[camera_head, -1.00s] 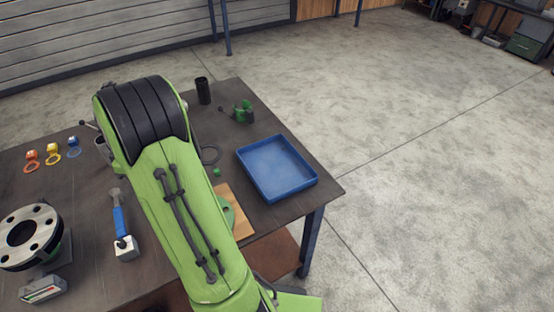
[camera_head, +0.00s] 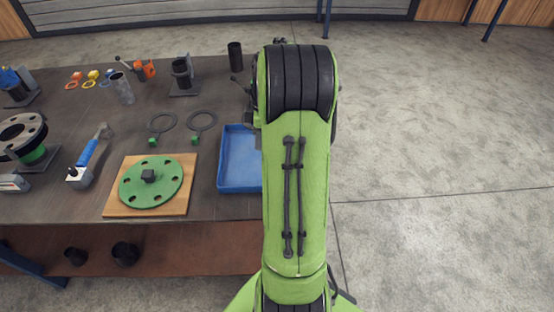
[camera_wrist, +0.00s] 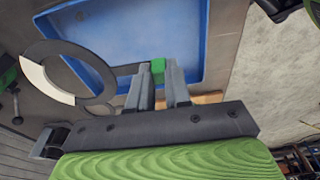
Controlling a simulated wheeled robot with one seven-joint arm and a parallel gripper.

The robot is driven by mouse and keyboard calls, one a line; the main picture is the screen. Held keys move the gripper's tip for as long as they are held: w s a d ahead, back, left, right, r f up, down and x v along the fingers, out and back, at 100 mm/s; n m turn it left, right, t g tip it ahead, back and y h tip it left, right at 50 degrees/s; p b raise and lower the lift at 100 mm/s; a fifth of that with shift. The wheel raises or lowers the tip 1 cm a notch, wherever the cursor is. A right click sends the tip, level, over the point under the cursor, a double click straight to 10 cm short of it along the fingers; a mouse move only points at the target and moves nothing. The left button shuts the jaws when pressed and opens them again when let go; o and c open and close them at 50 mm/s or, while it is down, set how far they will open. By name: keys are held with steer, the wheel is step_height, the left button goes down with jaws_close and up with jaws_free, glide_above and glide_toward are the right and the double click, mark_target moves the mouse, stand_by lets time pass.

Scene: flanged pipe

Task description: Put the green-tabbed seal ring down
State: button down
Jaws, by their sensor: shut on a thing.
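In the wrist view my gripper (camera_wrist: 158,82) is shut on the green tab of a dark seal ring (camera_wrist: 108,88). The ring sticks out to the left of the fingers, and part of it looks pale. In that view it overlaps the blue tray (camera_wrist: 140,25); its height above the tray or table is unclear. In the head view my arm hides the gripper and the held ring. Two other green-tabbed rings (camera_head: 162,123) (camera_head: 202,121) lie on the table, left of the blue tray (camera_head: 238,160), which my arm partly covers.
A green flange disc (camera_head: 133,190) lies on a wooden board (camera_head: 117,203). A blue-handled tool (camera_head: 88,150), a flanged pipe (camera_head: 35,153) and small coloured rings (camera_head: 91,79) stand further left. A black cylinder (camera_head: 234,56) stands at the back. Floor is clear to the right.

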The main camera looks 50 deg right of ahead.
steer(key=shift+s+d+f, duration=0.2)
steer(key=shift+s, duration=0.05)
step_height(320, 180, down, 10)
steer(key=b, duration=0.3)
steer(key=shift+w+a, duration=0.1)
steer(key=shift+w, duration=0.05)
steer(key=shift+r, duration=0.1)
steer(key=c, duration=1.1)
jaws_free()
steer(key=shift+o, duration=0.2)
